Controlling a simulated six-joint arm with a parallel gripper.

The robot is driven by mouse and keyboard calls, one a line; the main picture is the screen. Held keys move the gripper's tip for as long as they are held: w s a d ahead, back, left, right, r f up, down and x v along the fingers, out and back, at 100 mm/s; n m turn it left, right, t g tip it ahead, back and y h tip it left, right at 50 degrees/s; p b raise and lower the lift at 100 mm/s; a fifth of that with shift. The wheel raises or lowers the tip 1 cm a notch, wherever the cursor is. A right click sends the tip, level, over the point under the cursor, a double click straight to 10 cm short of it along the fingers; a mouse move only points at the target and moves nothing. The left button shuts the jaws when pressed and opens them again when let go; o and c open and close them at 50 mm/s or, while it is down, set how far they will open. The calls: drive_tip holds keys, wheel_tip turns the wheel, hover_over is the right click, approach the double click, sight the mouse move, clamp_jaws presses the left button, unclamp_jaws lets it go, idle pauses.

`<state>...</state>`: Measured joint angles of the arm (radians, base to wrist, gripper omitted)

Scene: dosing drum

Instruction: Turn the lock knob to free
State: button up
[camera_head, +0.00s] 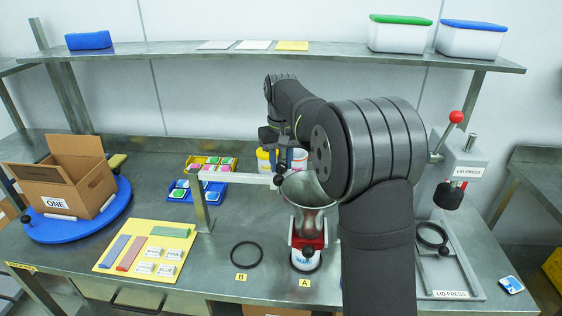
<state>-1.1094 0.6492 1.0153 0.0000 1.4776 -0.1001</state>
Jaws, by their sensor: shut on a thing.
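The dosing drum (309,190) is a grey metal vessel at the centre, partly hidden by my arm. A metal bar on a post (203,207) runs across to its left side. A small dark knob (279,181) shows at the bar's end, beside the drum. My gripper (283,164) points down at this spot and is shut on what appears to be the lock knob; the fingers hide most of the grip. The knob's turn position cannot be read. Below the drum is a red part (307,243) over a white cup (304,262) at label A.
A black ring (246,254) lies by label B. A yellow board (150,250) with coloured strips, a blue turntable (75,228) with a carton (66,178), and small trays (197,190) stand left. The lid press (460,170) is right. A shelf (250,58) runs behind.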

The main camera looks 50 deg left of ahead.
sight(281, 165)
drive_tip(key=n, duration=0.4)
drive_tip(key=shift+n, duration=0.3)
drive_tip(key=shift+r+n, duration=0.1)
drive_tip(key=shift+n, duration=1.9)
drive_tip(key=o, duration=1)
drive_tip(key=shift+c, duration=0.2)
wheel_tip(281, 165, up, 17)
drive_tip(key=shift+r, duration=0.15)
wheel_tip(281, 165, down, 18)
drive_tip(key=shift+r, duration=0.25)
